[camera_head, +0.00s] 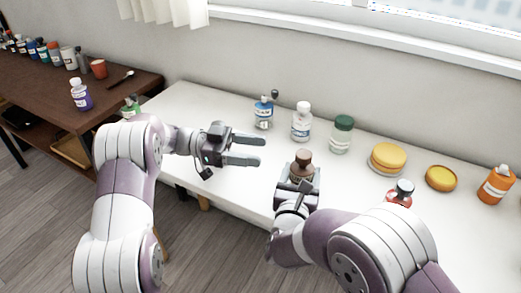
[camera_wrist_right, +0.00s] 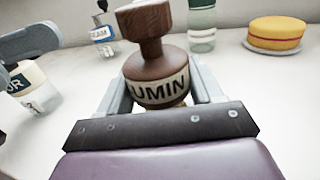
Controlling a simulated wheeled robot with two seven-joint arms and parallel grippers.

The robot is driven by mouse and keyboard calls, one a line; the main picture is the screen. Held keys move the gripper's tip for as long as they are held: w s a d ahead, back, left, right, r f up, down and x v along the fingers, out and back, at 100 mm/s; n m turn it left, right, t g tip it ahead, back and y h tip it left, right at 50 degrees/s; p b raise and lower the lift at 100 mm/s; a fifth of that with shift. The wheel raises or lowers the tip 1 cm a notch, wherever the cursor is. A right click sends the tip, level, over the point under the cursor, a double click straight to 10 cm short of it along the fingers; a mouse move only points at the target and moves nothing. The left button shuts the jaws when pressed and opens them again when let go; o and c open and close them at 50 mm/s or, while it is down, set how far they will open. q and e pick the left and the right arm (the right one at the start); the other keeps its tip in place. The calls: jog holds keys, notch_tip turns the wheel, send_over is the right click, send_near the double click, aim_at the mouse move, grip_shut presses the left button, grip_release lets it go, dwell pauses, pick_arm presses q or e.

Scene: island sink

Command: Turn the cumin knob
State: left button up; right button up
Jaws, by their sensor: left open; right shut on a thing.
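The cumin grinder (camera_head: 302,168) is a brown wooden bottle with a knob (camera_head: 304,157) on top. It stands on the white table in front of the other bottles. In the right wrist view its label (camera_wrist_right: 158,88) reads "UMIN", and the knob (camera_wrist_right: 147,22) rises above it, slightly tilted in the picture. My right gripper (camera_head: 300,181) is shut around the grinder's body, below the knob, one finger on each side. My left gripper (camera_head: 262,150) is open and empty, left of the grinder, its fingers pointing right towards it. Nothing touches the knob.
Behind stand a blue-labelled bottle (camera_head: 264,115), a white bottle (camera_head: 302,121) and a green-capped jar (camera_head: 341,134). A yellow cake (camera_head: 388,158), a yellow dish (camera_head: 441,178) and an orange bottle (camera_head: 496,184) are at right. A red bottle (camera_head: 400,193) is near my right arm. A brown table with bottles is at left.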

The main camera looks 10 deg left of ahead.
pick_arm(q)
jog(key=s+d+r+n+t, duration=0.3)
jog(key=s+r+t, duration=0.1)
jog(key=s+r, duration=0.1)
jog(key=n+t+y, duration=0.3)
jog(key=n+t, duration=0.1)
jog(key=t, duration=0.3)
send_near(304, 153)
jog(key=x, duration=0.6)
jog(key=f+x, duration=0.1)
jog(key=x, duration=0.3)
jog(key=shift+d, duration=0.1)
jog(key=shift+r, duration=0.1)
jog(key=c, duration=1)
